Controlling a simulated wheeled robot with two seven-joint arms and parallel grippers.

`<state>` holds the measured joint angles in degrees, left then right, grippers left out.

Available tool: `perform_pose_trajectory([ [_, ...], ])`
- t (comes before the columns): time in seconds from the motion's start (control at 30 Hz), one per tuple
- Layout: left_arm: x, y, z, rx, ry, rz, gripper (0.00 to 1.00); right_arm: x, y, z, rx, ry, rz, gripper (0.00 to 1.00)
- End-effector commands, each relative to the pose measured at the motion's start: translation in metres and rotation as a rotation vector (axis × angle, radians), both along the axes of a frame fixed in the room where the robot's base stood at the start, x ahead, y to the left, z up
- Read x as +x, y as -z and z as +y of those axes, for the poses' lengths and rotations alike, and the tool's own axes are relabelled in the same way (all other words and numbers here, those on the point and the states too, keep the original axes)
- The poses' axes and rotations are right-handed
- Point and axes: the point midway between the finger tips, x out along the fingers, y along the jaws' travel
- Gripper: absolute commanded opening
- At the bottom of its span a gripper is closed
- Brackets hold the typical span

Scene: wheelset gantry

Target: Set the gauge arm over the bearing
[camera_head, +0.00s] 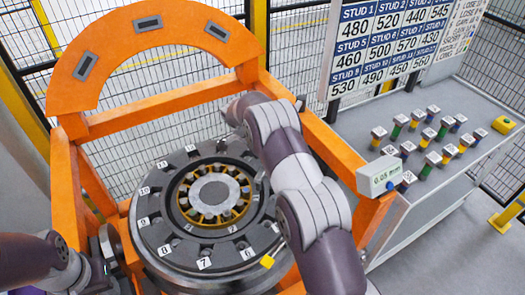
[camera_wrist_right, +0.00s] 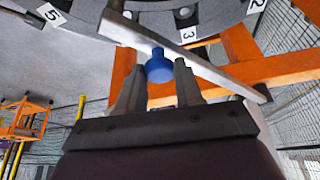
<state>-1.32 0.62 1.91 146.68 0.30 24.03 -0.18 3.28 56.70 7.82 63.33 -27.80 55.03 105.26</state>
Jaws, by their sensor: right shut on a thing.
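The bearing (camera_head: 213,192), a ring of rollers in a brass-coloured cage, sits in the middle of the dark round wheel hub (camera_head: 160,235) with numbered labels. In the right wrist view, my right gripper (camera_wrist_right: 160,88) is shut on the blue knob (camera_wrist_right: 158,66) of the gauge arm, a flat metal bar (camera_wrist_right: 205,68) crossing slantwise beside the hub rim near label 3. In the head view my right arm hides this gripper and most of the bar; the bearing's top shows uncovered. My left gripper (camera_head: 98,272) is at the lower left beside the hub, its fingers unclear.
An orange gantry frame (camera_head: 175,103) surrounds the hub, with an arch at the back. Several coloured studs stand on a grey table (camera_head: 465,100) under a stud chart (camera_head: 385,45). Wire fencing is behind.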

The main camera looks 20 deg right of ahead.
Motion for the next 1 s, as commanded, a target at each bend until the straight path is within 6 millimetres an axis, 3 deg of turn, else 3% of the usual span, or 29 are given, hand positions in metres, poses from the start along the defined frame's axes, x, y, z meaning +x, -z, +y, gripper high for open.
perform_pose_trajectory([
  [0.3, 0.000, 0.000, 0.000, 0.000, 0.000, 0.000, 0.43, 0.002, -0.004, -0.001, -0.001, 0.002, -0.009, 0.00],
  [0.33, 0.000, 0.000, 0.000, 0.000, 0.000, 0.000, 0.43, 0.002, -0.004, -0.001, -0.001, 0.002, -0.009, 0.42],
  [0.37, 0.000, 0.000, 0.000, 0.000, 0.000, 0.000, 0.43, 0.002, -0.004, -0.001, -0.001, 0.001, -0.009, 0.45],
  [0.67, 0.000, -0.006, 0.000, 0.000, 0.000, 0.000, 0.43, 0.001, -0.008, 0.001, -0.001, -0.001, -0.004, 0.45],
  [0.9, 0.000, -0.056, 0.000, 0.000, 0.000, -0.001, 0.43, 0.002, -0.060, 0.019, -0.001, -0.001, -0.006, 0.45],
  [1.0, 0.000, -0.069, 0.000, 0.000, 0.000, -0.001, 0.43, 0.002, -0.071, 0.024, -0.001, 0.000, -0.005, 0.45],
])
